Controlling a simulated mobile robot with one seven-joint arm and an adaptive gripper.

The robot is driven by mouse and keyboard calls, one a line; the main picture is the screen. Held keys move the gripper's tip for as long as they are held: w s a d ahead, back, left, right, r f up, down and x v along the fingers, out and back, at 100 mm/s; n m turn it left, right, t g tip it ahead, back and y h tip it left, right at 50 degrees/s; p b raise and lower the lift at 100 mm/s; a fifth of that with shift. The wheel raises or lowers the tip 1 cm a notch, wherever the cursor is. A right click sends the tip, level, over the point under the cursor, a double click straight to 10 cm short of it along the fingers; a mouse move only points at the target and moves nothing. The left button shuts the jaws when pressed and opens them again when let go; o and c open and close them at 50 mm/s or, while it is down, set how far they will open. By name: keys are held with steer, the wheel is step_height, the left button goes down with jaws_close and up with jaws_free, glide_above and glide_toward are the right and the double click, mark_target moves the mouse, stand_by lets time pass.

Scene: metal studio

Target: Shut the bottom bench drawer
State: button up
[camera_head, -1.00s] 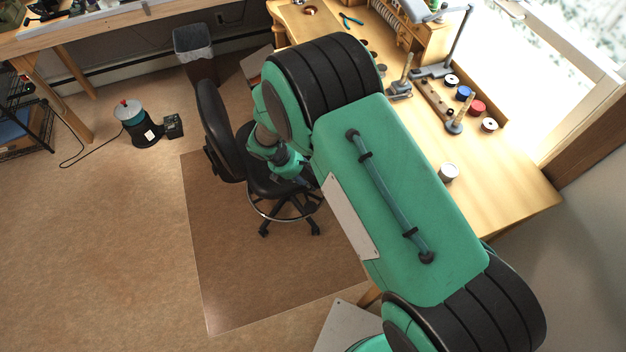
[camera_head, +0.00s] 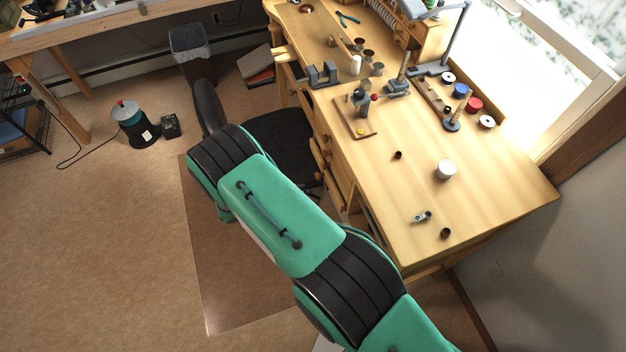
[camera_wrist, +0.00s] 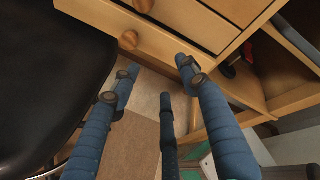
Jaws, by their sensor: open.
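The bench's drawer fronts (camera_wrist: 165,38) with round wooden knobs (camera_wrist: 128,40) fill the top of the wrist view. The wooden bench (camera_head: 480,205) stands at the right of the head view, its drawer column (camera_head: 331,165) on the side facing the stool. I cannot tell for sure which front is the bottom drawer or how far it stands out. My gripper (camera_wrist: 157,85) is open, its blue fingers spread and empty just below the drawer fronts. Whether a finger touches a front is unclear. My arm hides the gripper in the head view.
A black stool (camera_head: 275,145) stands close beside the drawers; its seat also fills the left of the wrist view (camera_wrist: 45,75). An open shelf space (camera_wrist: 245,90) lies right of the drawers. Small tools, cups and spools sit on the bench top.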

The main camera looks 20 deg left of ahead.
steer(key=s+a+f+n+t+y, duration=0.2)
steer(key=a+n+t, duration=0.3)
steer(key=n, duration=0.3)
steer(key=shift+s+f+t, duration=0.6)
steer(key=shift+s+f, duration=0.1)
steer(key=shift+s, duration=0.05)
steer(key=shift+w, duration=0.1)
steer(key=b+x, duration=0.1)
steer(key=x, duration=1.2)
steer(key=shift+w+d, duration=0.25)
steer(key=shift+w, duration=0.05)
jaws_close()
